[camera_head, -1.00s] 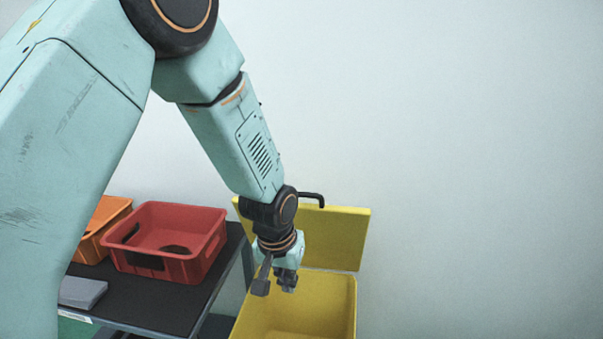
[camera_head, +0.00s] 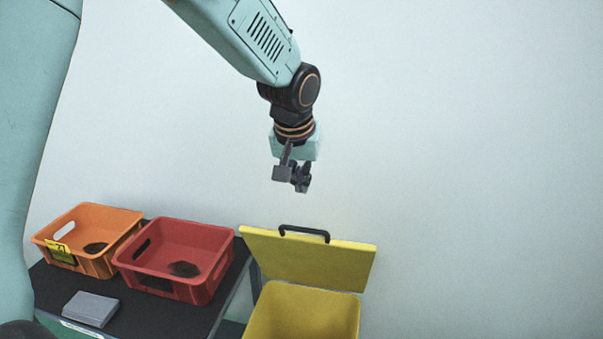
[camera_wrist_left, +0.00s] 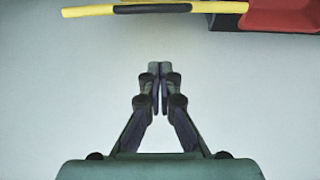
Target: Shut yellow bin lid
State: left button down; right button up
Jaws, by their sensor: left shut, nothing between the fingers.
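The yellow bin (camera_head: 300,312) stands at the lower middle of the head view, right of the table. Its yellow lid (camera_head: 310,262) is open and stands up at the back, with a black handle (camera_head: 304,232) on its top edge. My left gripper (camera_head: 302,186) is shut and empty, in the air above the lid and apart from it. In the left wrist view the closed fingers (camera_wrist_left: 159,70) show in the middle, with the lid's yellow edge (camera_wrist_left: 90,11) and the dark handle (camera_wrist_left: 152,8) at the top. My right gripper is not in view.
A dark table (camera_head: 133,312) stands left of the bin. It carries an orange crate (camera_head: 98,263), a red crate (camera_head: 200,290) and a grey flat block (camera_head: 90,309). Each crate has something dark inside. A pale bare wall (camera_head: 480,150) fills the back and right.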

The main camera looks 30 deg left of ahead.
aim_at(301, 228)
pick_arm(q)
jog(key=f, duration=0.4)
jog(key=f+b, duration=0.1)
jog(key=f, duration=0.1)
jog(key=shift+s+d+f, duration=0.15)
jog(key=shift+s+f, duration=0.15)
jog(key=shift+s, duration=0.05)
jog(key=shift+s+d+f, duration=0.1)
jog(key=shift+s, duration=0.1)
jog(key=shift+w+d+f, duration=0.1)
jog(key=shift+d+f, duration=0.1)
jog(key=shift+s+a, duration=0.15)
jog(key=shift+s, duration=0.05)
